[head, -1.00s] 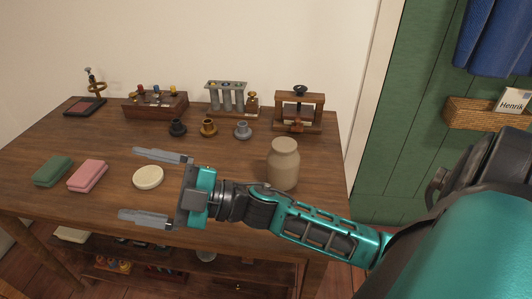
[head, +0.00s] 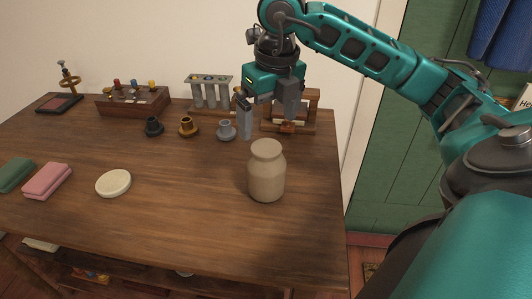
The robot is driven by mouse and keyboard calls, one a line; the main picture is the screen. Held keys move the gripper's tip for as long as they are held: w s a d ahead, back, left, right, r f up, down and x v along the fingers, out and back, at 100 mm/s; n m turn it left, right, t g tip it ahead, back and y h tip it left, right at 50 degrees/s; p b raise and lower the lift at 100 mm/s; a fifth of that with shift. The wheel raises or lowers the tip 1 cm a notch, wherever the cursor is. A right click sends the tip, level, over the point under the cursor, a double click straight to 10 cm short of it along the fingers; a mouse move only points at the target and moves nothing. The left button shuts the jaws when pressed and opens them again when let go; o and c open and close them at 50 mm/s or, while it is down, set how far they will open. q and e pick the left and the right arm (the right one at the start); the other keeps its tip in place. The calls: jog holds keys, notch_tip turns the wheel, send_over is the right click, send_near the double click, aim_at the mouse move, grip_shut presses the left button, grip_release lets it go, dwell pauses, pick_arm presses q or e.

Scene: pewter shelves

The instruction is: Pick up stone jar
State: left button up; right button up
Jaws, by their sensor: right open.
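The stone jar (head: 266,173) is a beige, round-shouldered jar with a short neck. It stands upright on the wooden table (head: 180,220) near the right edge. My right gripper (head: 268,122) is open and empty. It points down from above, and in the picture it shows just above the jar's mouth, apart from it. How far behind or over the jar its fingers are, I cannot tell exactly. My left gripper is not in view.
A wooden press (head: 300,112) stands behind the gripper, partly hidden. Several small cups, including a grey one (head: 227,131), and a tube rack (head: 210,92) stand at the back. A cream disc (head: 114,183) and a pink block (head: 48,181) lie left. The table's front middle is clear.

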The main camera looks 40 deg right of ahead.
aim_at(266, 147)
jog(key=f, duration=0.5)
jog(key=shift+w+b, duration=0.35)
jog(key=shift+b, duration=0.05)
jog(key=f+b, duration=0.1)
jog(key=f, duration=0.4)
jog(key=shift+w+f, duration=0.1)
jog(key=shift+w, duration=0.1)
jog(key=shift+c, duration=0.5)
jog(key=c, duration=1)
jog(key=shift+c, duration=0.4)
jog(key=shift+r, duration=0.2)
